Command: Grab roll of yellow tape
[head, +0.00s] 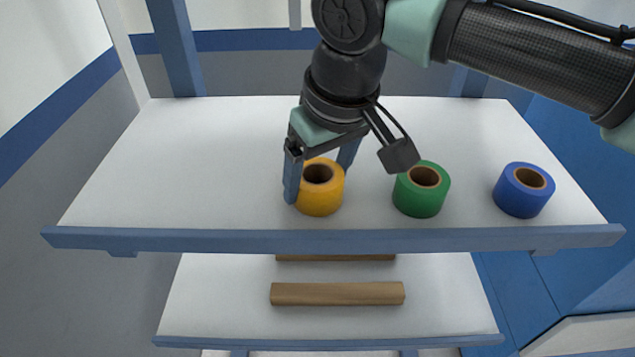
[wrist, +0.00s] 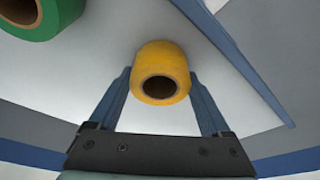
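The roll of yellow tape (head: 320,201) stands on the white upper shelf, near its front edge, with its dark core hole facing up. My gripper (head: 318,190) is over it, with one blue finger on its left and the other behind it to the right. In the wrist view the yellow roll (wrist: 162,60) lies between and just beyond the two open fingers (wrist: 163,85). Gaps show between the roll and the finger bases; whether the fingertips touch it I cannot tell.
A green tape roll (head: 421,195) stands to the right of the yellow one, and a blue tape roll (head: 524,192) farther right. The upper shelf (head: 180,180) is clear on the left. Brown bars, one of them nearer (head: 337,294), lie on the lower shelf.

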